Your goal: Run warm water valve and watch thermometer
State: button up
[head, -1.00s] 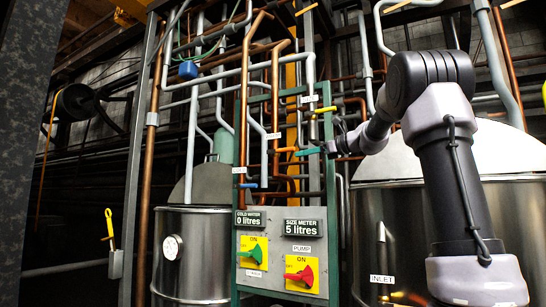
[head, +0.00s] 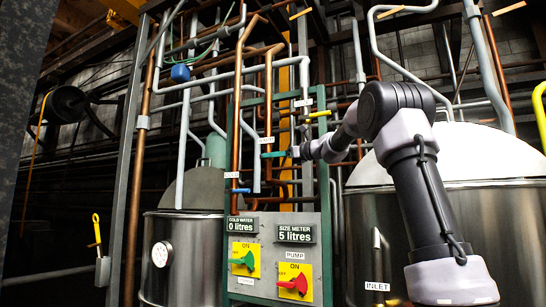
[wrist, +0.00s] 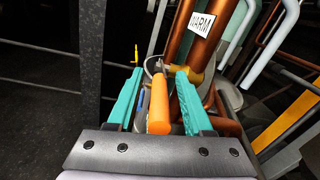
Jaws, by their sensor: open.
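The warm water valve's orange handle (wrist: 158,105) lies between the two teal fingers of my gripper (wrist: 158,72) in the wrist view. The fingers stand apart with a gap on each side of the handle. A WARM label (wrist: 202,24) is on the copper pipe just beyond. In the head view my gripper (head: 274,154) reaches in from the right to the pipes, and the orange handle is hidden there. A round white dial (head: 161,254), probably the thermometer, is on the left steel tank (head: 188,260); its reading is too small to tell.
A blue handle (head: 240,190) is below my gripper. The control panel (head: 272,262) reads cold water 0 litres and size meter 5 litres, with a green switch (head: 244,260) and a red switch (head: 294,284). Pipes crowd around. A large tank (head: 470,230) is at right.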

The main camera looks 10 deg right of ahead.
jog(key=shift+a, duration=0.1)
grip_shut()
dwell(1.4)
